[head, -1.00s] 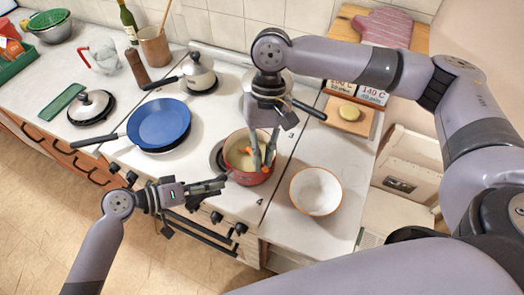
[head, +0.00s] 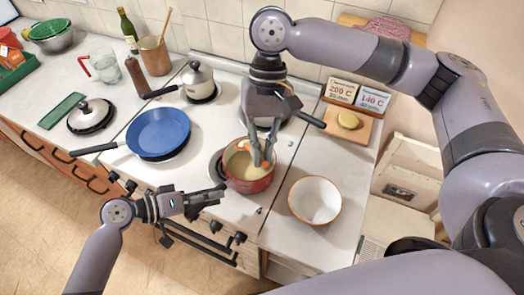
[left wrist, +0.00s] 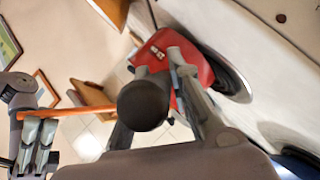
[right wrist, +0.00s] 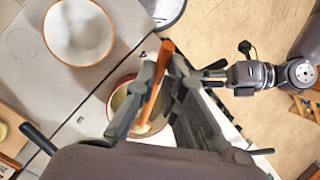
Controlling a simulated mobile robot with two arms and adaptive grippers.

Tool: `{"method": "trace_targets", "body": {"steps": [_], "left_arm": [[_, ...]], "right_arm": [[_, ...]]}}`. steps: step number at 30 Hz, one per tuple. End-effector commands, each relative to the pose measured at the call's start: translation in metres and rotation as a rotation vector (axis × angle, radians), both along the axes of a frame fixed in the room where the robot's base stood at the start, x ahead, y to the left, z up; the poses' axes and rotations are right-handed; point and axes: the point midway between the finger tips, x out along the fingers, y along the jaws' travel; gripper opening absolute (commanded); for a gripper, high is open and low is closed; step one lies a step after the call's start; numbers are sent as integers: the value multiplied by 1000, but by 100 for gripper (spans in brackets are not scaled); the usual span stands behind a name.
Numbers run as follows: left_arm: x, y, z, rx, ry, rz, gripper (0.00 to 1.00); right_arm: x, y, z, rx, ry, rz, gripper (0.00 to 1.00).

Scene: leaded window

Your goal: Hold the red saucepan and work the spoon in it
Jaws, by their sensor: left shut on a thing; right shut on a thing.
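The red saucepan (head: 252,187) stands on the stove's front right, with pale yellowish contents; its red side also shows in the left wrist view (left wrist: 201,68). My left gripper (head: 220,194) is at the pan's left and shut on its dark handle (left wrist: 143,104), whose round end faces the wrist camera. My right gripper (head: 263,160) points down over the pan and is shut on the orange-brown spoon (right wrist: 152,98). The spoon's lower end is inside the pan, partly hidden by the fingers. Only a bit of the spoon shows in the head view (head: 242,146).
A white bowl with an orange rim (head: 315,201) stands close to the pan's right. A board (head: 350,130) and temperature signs (head: 357,95) are at the back right.

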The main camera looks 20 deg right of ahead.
Motion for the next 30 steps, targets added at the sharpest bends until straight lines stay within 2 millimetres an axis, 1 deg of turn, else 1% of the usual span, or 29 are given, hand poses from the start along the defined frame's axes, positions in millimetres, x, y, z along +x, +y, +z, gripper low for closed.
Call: {"method": "trace_targets", "body": {"steps": [24, 30], "left_arm": [[1, 0, 1, -2, -2, 1, 0], [1, 0, 1, -2, -2, 1, 0]], "right_arm": [[1, 0, 50, 0, -2, -2, 0], [0, 0, 57, 0, -1, 0, 0]]}}
